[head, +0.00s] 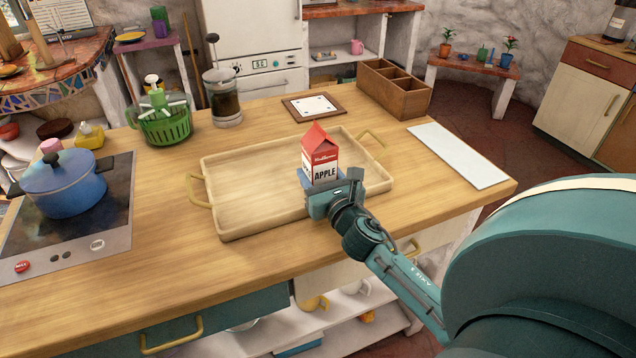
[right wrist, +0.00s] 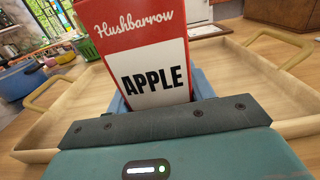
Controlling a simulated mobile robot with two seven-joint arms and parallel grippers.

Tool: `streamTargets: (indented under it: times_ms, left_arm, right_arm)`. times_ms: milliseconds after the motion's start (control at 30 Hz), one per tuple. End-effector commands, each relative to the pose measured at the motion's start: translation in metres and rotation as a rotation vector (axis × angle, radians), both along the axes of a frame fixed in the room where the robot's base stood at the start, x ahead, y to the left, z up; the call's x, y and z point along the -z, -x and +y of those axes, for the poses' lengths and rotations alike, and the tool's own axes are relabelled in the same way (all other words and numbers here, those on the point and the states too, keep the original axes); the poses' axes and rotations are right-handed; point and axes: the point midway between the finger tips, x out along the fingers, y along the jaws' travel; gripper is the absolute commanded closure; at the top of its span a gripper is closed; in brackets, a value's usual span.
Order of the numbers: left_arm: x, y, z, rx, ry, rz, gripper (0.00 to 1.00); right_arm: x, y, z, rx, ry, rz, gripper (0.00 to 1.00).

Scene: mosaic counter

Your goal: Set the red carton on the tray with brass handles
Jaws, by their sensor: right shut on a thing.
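The red carton (head: 321,156) is red and white with "APPLE" on its front and a gabled top. It is upright over the right part of the wooden tray (head: 245,217), which has brass handles at its left and right ends. My right gripper (head: 322,180) is shut on the carton near its lower part. In the right wrist view the carton (right wrist: 140,50) stands between the blue fingers, with the tray (right wrist: 70,105) behind and around it. The carton's base is hidden, so I cannot tell whether it touches the tray. My left gripper is not in view.
A blue pot (head: 64,187) sits on the stove at left. A green basket (head: 166,126) and a coffee press (head: 224,100) stand behind the tray. A wooden divided box (head: 393,92), a framed tile (head: 314,107) and a white board (head: 457,155) lie beyond. The tray's left part is empty.

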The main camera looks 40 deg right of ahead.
Motion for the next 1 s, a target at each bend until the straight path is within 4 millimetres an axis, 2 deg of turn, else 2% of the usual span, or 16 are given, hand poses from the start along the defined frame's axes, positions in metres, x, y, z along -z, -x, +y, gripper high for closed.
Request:
streamTargets:
  times_ms: [33, 100, 267, 500, 533, 767, 1000]
  left_arm:
    - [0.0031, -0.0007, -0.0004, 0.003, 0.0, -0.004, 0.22]
    - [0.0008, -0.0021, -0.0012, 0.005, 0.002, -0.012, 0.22]
    - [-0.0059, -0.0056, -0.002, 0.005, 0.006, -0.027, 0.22]
    - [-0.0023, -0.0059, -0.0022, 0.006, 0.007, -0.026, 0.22]
    - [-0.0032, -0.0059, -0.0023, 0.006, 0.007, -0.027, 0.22]
    - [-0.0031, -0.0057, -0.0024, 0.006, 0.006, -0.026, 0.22]
    - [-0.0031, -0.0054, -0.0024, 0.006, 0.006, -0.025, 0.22]
  right_arm:
    - [0.0083, -0.0002, 0.0003, 0.001, -0.002, -0.003, 0.84]
    - [0.0127, -0.0003, 0.0004, -0.001, 0.0, -0.003, 0.84]
    - [0.0133, -0.0002, 0.0002, -0.001, 0.003, -0.003, 0.84]
    - [0.0173, -0.0002, 0.0004, -0.002, 0.002, -0.004, 0.84]
    - [0.0182, 0.0001, 0.0003, -0.001, 0.001, 0.0, 0.46]
    - [0.0177, 0.0002, 0.0004, -0.001, 0.001, 0.0, 0.27]
    - [0.017, 0.0001, 0.0003, -0.001, 0.001, 0.0, 0.26]
